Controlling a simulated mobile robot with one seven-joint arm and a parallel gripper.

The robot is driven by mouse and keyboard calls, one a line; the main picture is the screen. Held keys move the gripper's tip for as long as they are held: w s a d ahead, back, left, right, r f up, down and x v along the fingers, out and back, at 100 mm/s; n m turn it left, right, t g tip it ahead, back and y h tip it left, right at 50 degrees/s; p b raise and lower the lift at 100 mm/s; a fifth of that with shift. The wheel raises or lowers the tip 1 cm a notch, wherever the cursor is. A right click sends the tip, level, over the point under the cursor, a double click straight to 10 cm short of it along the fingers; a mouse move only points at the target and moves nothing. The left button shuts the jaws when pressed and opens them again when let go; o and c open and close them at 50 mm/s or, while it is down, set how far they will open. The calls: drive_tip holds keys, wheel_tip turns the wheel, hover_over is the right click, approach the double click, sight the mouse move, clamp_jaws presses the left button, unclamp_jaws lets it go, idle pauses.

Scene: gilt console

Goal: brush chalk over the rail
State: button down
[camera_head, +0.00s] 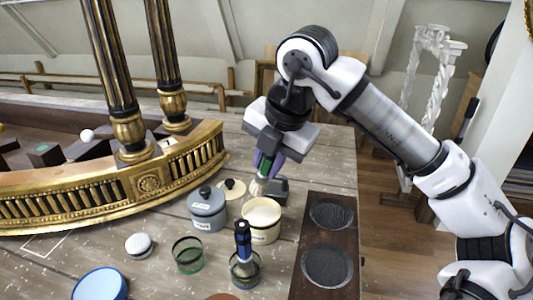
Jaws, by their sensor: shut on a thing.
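My gripper (268,165) is shut on a brush with a green handle; its pale bristle end (258,187) points down. The brush is just above and behind a cream tub (261,234) with a pale top. I cannot tell whether the bristles touch anything or carry chalk. The gilt rail (95,198) is the curved, fluted front of the console at the left, with a round rosette. The brush is to the right of the rail's right end, apart from it.
A grey lidded pot (207,213), a green-rimmed glass (188,256), a glass with a dark blue-handled tool (243,240), a white round pad (139,245) and a blue-rimmed dish (99,286) crowd the table. A dark two-disc board (327,240) lies right. Black-and-gold columns (115,75) rise behind the rail.

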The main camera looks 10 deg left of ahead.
drive_tip(key=shift+w+d+f, duration=0.1)
drive_tip(key=shift+d+f, duration=0.2)
drive_tip(key=shift+d, duration=0.1)
drive_tip(key=shift+f+b, duration=1.9)
drive_tip(key=shift+f, duration=1)
drive_tip(key=shift+f+b, duration=0.7)
drive_tip(key=shift+b, duration=0.2)
drive_tip(key=shift+r+p, duration=2.1)
drive_tip(key=shift+r, duration=1.45)
drive_tip(key=shift+r, duration=0.1)
